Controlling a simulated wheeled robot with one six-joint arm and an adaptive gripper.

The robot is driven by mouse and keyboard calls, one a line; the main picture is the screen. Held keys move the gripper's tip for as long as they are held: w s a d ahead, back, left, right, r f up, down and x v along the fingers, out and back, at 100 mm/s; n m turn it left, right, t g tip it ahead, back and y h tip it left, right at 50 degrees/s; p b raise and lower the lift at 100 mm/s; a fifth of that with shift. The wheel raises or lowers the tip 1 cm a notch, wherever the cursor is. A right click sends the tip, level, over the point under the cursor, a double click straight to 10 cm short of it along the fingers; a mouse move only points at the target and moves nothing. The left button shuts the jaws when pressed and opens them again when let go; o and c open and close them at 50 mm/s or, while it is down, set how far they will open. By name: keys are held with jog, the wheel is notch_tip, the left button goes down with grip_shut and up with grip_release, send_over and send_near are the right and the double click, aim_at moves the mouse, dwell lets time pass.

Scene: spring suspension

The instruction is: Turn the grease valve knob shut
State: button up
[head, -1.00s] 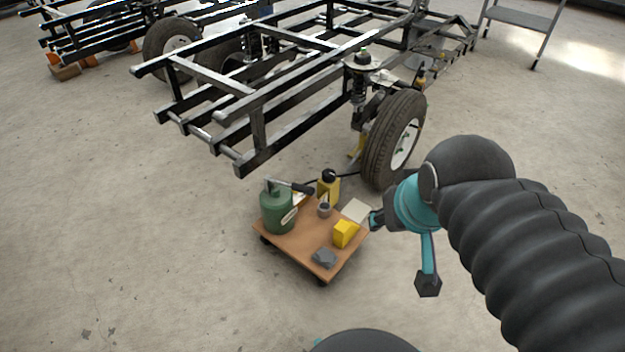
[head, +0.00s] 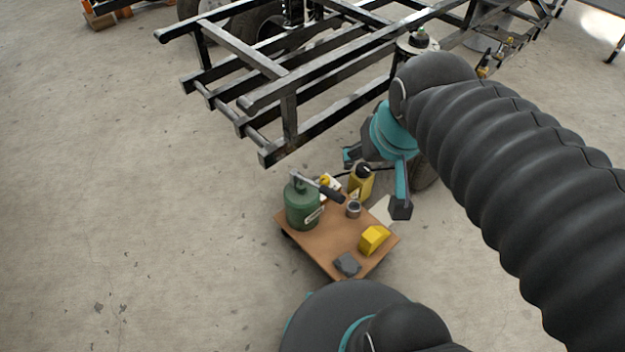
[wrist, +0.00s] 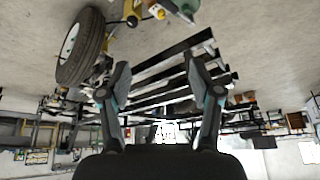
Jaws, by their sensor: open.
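A green grease canister (head: 302,207) with a dark lever handle stands on a low wooden board. A small yellow part (head: 326,181), which may be the valve knob, shows behind the handle beside a white patch. It is too small to tell how far it is turned. In the wrist view, the green canister (wrist: 181,6) and a yellow part (wrist: 160,13) are at the top edge, beyond my fingertips. My gripper (head: 376,183) is open and empty. In the head view it appears to the right of the canister, near the yellow bottle, and touches nothing that I can see.
The wooden board (head: 325,250) also bears a yellow bottle (head: 360,186), a small grey cup (head: 353,208), a yellow block (head: 374,240) and a grey lump (head: 346,264). A black chassis frame (head: 290,112) stands behind. The wheel (wrist: 82,47) is beside it. Floor at left is clear.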

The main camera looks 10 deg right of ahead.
jog(key=w+f+m+g, duration=0.2)
jog(key=w+f+m, duration=0.2)
jog(key=w, duration=0.9)
jog(key=m+g+b, duration=0.2)
jog(key=m+g, duration=0.1)
jog(key=m, duration=0.6)
send_over(325, 178)
notch_tip(325, 178, down, 30)
jog(key=f, duration=0.1)
notch_tip(325, 178, down, 14)
jog(key=shift+r+b, duration=0.1)
jog(key=shift+b, duration=0.55)
jog(key=c, duration=1.1)
